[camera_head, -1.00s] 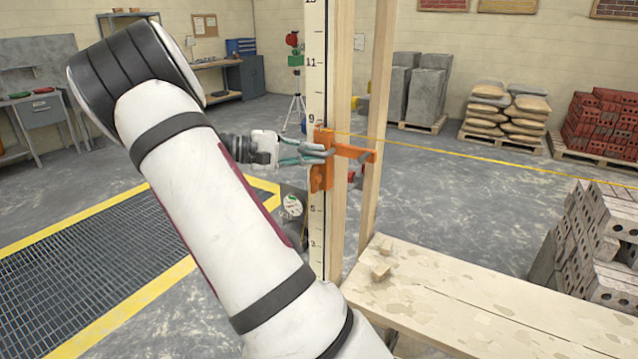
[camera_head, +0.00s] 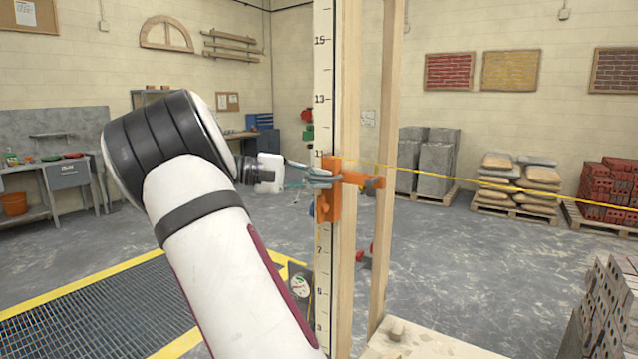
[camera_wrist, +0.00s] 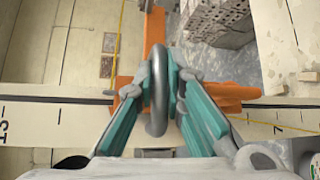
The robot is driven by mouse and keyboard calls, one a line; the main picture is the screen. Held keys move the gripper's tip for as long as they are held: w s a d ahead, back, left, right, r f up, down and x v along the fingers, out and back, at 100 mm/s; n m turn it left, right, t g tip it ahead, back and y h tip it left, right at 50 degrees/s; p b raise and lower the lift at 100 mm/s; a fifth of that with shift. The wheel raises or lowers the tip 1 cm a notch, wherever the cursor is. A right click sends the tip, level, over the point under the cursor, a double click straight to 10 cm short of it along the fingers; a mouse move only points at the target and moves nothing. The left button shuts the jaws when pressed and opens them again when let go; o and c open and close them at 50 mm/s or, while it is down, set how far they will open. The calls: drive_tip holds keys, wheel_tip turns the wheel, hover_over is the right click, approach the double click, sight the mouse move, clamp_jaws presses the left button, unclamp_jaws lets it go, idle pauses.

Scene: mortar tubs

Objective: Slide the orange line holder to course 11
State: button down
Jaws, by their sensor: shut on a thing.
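The orange line holder (camera_head: 329,205) sits around the numbered pole (camera_head: 323,70), with an arm reaching right past the wooden posts. Its top edge is just below the 11 label; the 9 mark is hidden behind it and 7 shows beneath. My gripper (camera_head: 322,178) comes from the left and is shut at the holder's upper part. In the wrist view, my gripper (camera_wrist: 158,88) has its teal-padded fingers closed around a grey rounded piece in front of the orange holder (camera_wrist: 154,32). The fingers hide part of the holder.
A yellow line (camera_head: 450,174) runs right from the holder. Wooden posts (camera_head: 386,150) stand just right of the pole. A plank bench (camera_head: 425,345) is at lower right, beside stacked bricks (camera_head: 608,315). A yellow-edged floor grate (camera_head: 110,310) lies at lower left.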

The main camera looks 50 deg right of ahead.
drive_tip(key=shift+r, duration=0.1)
drive_tip(key=c, duration=1.7)
unclamp_jaws()
drive_tip(key=shift+o, duration=0.2)
drive_tip(key=v, duration=1.2)
